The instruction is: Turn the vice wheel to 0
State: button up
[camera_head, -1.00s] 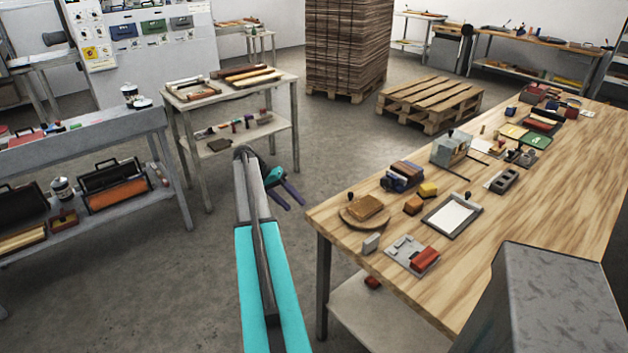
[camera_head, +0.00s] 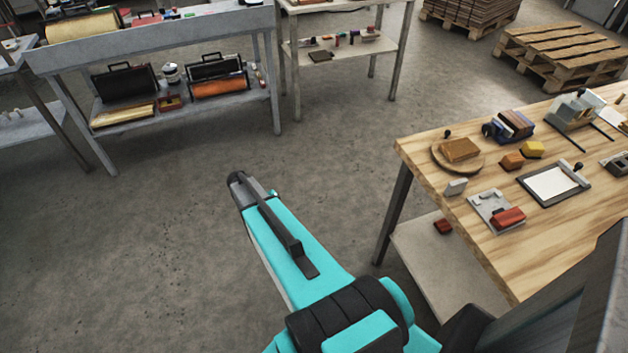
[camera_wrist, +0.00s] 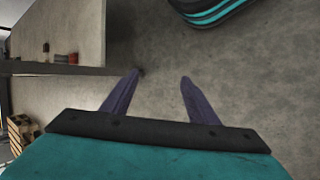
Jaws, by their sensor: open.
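My gripper (camera_wrist: 160,88) shows in the wrist view with its two purple fingers apart and nothing between them, over bare grey floor. The head view shows my teal arm, but not the fingers. No vice wheel is clearly recognisable. On the wooden bench at the right, a blue device with brown blocks (camera_head: 510,125) has a dark round part at its left side. Behind it stands a grey-green block-like device (camera_head: 577,108) with thin dark rods. I cannot tell whether either is the vice, and no wheel markings are readable. My arm is apart from both devices.
The wooden bench (camera_head: 440,160) also holds a round board (camera_head: 439,163), a framed white sheet (camera_head: 552,184) and a red block (camera_head: 508,218). A grey shelf (camera_head: 150,45) stands at the back left and a pallet (camera_head: 560,50) at the back right. The floor between is clear.

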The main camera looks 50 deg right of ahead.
jog(key=s+a+f+n+y, duration=0.1)
jog(key=s+a+f+n, duration=0.2)
jog(key=s+a, duration=0.7)
jog(key=s+a+f+n+t+y, duration=0.1)
jog(key=s+a+f+n, duration=0.3)
jog(key=s+a, duration=0.6)
jog(key=a+n, duration=0.1)
jog(key=a, duration=0.6)
jog(key=shift+s+y, duration=0.3)
jog(key=shift+y, duration=0.1)
jog(key=shift+c, duration=0.2)
